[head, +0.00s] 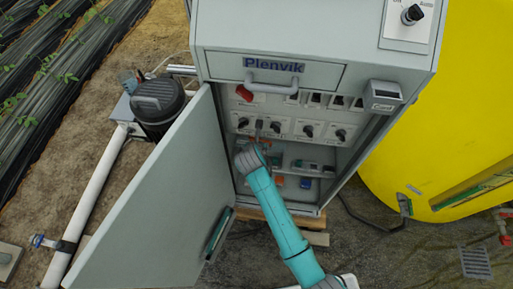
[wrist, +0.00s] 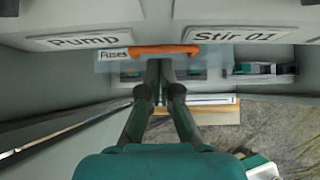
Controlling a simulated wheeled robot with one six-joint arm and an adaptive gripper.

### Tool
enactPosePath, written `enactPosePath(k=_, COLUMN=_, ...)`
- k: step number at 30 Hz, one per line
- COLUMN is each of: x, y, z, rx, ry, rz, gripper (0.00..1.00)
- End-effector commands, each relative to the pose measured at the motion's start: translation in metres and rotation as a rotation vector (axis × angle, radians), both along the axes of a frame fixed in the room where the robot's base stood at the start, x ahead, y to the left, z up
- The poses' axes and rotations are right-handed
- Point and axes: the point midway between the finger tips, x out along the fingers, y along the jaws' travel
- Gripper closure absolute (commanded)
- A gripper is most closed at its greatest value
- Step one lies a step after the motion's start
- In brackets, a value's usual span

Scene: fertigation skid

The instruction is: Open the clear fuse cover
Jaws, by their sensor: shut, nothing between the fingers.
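The clear fuse cover (wrist: 215,60) shows in the wrist view as a see-through panel beside a "Fuses" label (wrist: 112,54). An orange handle bar (wrist: 163,50) runs along its top edge. My gripper (wrist: 160,68) is shut and empty, its fingertips at or just below the bar; I cannot tell whether they touch it. Green and grey parts show behind the panel. In the head view my gripper (head: 258,132) reaches into the open cabinet at the switch rows, and my arm hides much of the cover area.
The grey cabinet (head: 205,40) has its door (head: 165,200) swung open to the left. "Pump" (wrist: 92,38) and "Stir 01" (wrist: 236,35) labels sit above the cover. A yellow tank (head: 450,110) stands close on the right, a black canister (head: 158,100) on the left.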

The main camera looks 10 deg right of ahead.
Motion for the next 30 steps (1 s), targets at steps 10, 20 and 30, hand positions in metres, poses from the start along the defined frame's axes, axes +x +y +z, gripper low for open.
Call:
enactPosePath(k=10, x=-0.044, y=0.015, z=0.05, rx=0.001, ry=-0.001, rz=0.001, gripper=1.0)
enactPosePath(k=20, x=-0.061, y=0.02, z=0.07, rx=0.0, ry=0.0, rz=0.0, gripper=1.0)
enactPosePath(k=30, x=-0.069, y=0.015, z=0.064, rx=0.029, ry=-0.012, rz=-0.024, gripper=1.0)
